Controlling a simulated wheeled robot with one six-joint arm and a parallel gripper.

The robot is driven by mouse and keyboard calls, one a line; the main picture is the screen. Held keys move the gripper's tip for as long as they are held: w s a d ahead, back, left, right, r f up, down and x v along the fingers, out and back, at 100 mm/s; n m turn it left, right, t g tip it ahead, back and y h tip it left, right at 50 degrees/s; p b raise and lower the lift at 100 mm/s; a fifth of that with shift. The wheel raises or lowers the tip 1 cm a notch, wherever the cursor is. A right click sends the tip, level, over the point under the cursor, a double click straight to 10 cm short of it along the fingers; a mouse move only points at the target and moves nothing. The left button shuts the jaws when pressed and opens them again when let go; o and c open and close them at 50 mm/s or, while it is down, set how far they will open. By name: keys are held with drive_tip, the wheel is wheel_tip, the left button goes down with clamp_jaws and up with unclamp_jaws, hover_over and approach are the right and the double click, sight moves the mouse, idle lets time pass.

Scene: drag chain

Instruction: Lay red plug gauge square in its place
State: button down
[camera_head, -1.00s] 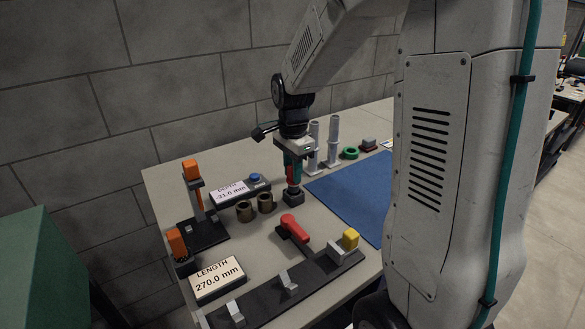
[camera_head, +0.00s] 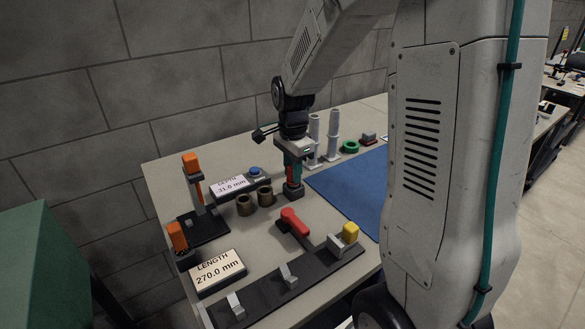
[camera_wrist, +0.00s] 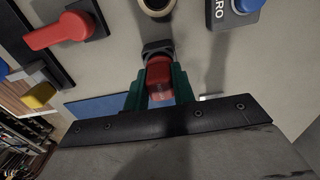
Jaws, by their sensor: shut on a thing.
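My gripper (camera_head: 292,170) points straight down at the middle of the table, with its green fingers shut on the red plug gauge (camera_head: 291,177). In the wrist view the gauge (camera_wrist: 159,72) shows as a red rounded body between the fingers (camera_wrist: 159,88). I cannot tell how deep the gauge sits in the block. The gauge looks upright.
Two brass rings (camera_head: 255,201) stand left of the gripper, by the depth display (camera_head: 230,186). A red-handled clamp (camera_head: 294,221) and a length fixture (camera_head: 262,298) are in front. A blue mat (camera_head: 350,190) lies clear to the right. Grey posts (camera_head: 333,135) stand behind.

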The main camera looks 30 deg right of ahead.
drive_tip(key=shift+f, duration=0.65)
idle(0.4)
drive_tip(key=c, duration=1.1)
unclamp_jaws()
drive_tip(key=shift+r, duration=3.9)
